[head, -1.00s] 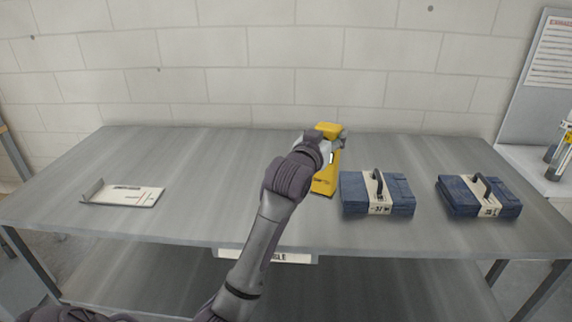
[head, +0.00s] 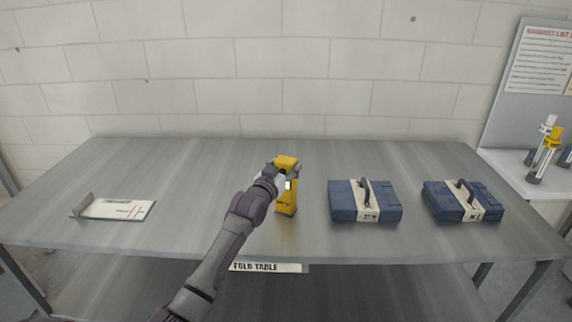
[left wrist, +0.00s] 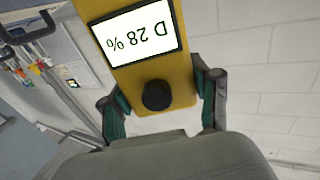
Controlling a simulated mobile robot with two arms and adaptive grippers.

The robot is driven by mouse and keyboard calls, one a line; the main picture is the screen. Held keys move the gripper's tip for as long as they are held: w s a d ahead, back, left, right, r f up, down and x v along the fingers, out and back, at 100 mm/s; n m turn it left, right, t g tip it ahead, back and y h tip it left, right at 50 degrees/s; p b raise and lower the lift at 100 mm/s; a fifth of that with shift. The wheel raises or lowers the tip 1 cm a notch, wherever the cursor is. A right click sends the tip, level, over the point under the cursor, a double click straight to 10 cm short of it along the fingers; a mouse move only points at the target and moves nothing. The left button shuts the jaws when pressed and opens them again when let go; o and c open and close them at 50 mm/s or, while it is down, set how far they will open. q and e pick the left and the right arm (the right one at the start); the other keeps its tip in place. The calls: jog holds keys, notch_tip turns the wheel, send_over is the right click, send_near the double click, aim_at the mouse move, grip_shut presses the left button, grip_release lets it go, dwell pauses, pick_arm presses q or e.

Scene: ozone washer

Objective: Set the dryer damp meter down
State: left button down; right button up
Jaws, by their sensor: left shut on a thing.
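The dryer damp meter (head: 285,199) is a yellow upright block over the middle of the steel fold table (head: 200,185). In the left wrist view its screen (left wrist: 137,32) reads "D 28 %" upside down, above a black knob (left wrist: 158,95). My left gripper (head: 288,178) is shut on the meter near its upper part, with one finger on each side; the fingers also show in the left wrist view (left wrist: 163,102). The meter's foot is at or just above the table top; I cannot tell if it touches. My right gripper is not in view.
Two folded blue bundles with paper bands and dark handles, one nearer (head: 344,205) and one farther right (head: 442,203), lie right of the meter. A white tray (head: 118,209) lies at the left. The table between tray and meter is clear.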

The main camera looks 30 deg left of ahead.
pick_arm(q)
jog(key=c, duration=0.7)
grip_release()
jog(key=o, duration=0.5)
jog(key=shift+c, duration=0.2)
jog(key=shift+r, duration=0.15)
jog(key=shift+s+d, duration=0.1)
jog(key=shift+s, duration=0.25)
jog(key=s+d+b, duration=0.1)
jog(key=s, duration=1)
jog(key=shift+s+d+b, duration=0.15)
jog(key=shift+d+b, duration=0.2)
jog(key=shift+b, duration=0.05)
